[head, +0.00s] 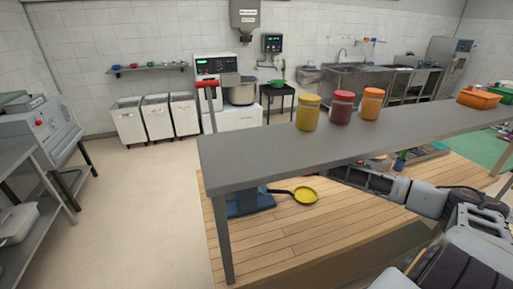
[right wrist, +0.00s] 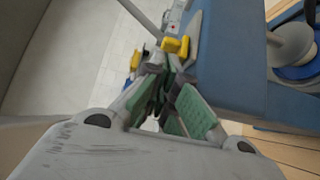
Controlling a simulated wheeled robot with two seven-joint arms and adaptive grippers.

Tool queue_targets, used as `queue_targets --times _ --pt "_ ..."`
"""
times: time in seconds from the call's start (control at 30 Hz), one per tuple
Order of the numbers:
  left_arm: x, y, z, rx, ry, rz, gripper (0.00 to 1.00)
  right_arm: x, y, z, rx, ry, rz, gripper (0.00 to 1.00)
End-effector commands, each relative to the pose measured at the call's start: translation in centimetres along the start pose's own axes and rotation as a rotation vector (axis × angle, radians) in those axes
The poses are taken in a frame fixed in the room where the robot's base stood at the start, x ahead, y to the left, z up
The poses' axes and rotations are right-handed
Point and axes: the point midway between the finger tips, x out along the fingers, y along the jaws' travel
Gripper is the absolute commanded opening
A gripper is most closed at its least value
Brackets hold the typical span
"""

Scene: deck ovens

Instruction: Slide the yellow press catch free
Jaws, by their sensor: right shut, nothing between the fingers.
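The yellow press catch (right wrist: 175,45) shows in the right wrist view, at the edge of the blue press body (right wrist: 232,70). My right gripper (right wrist: 163,108) has green finger pads, is shut and empty, and has its tips just below the catch in the picture. I cannot tell whether they touch it. In the head view the blue press base (head: 250,203) stands under the grey shelf, with a red-topped lever (head: 208,84) rising above it. The shelf hides the catch and my right fingertips there. My left gripper is not in view.
The grey shelf (head: 270,160) spans above the wooden counter (head: 285,240). It carries a yellow jar (head: 308,113), a red jar (head: 341,108) and an orange jar (head: 371,104). A yellow round pan (head: 306,195) lies right of the press. The front counter area is clear.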

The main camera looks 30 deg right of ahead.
Motion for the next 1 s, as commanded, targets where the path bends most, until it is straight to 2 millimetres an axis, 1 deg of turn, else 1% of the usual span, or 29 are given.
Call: queue_targets --times 0.23,0.77,1.0 --pt "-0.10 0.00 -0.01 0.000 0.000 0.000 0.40 0.29 0.01 0.31 0.000 0.000 0.000 0.00" --pt "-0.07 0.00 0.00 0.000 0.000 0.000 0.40 0.37 0.00 0.36 0.000 0.000 0.000 0.00" --pt "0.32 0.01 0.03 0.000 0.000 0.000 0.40 0.71 -0.05 0.64 -0.002 0.001 0.001 0.00"
